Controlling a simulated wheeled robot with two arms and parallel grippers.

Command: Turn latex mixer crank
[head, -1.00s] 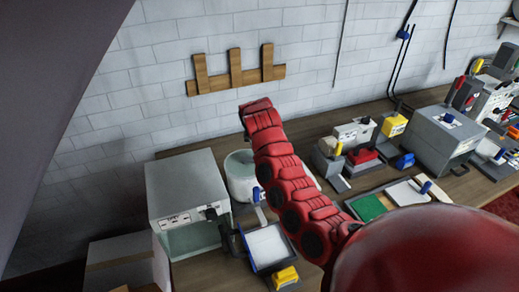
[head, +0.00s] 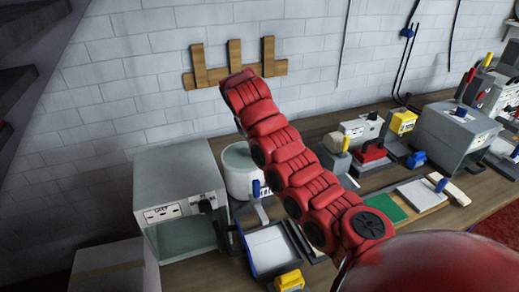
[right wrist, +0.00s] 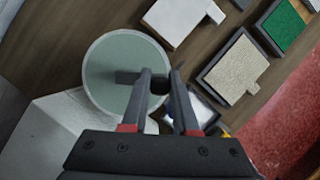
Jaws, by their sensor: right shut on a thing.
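The latex mixer looks like a white round tub (head: 238,183) with a grey-green top, between the grey box and my right arm in the head view. In the right wrist view the tub (right wrist: 105,58) is seen from above, with a short dark crank bar (right wrist: 126,77) near its middle. My right gripper (right wrist: 160,83) is at the tub's right rim, its fingers closed around a dark round knob at the crank's end. The fingers hide part of the crank. In the head view my red right arm covers the tub's right side, and the right gripper is hidden. My left gripper is not in view.
A grey box with a clear front (head: 180,185) stands left of the tub. A blue-edged white tray (head: 268,248) and a yellow block (head: 289,279) lie in front. Several tools and a grey machine (head: 455,135) crowd the bench's right. A wooden rack (head: 235,70) hangs on the wall.

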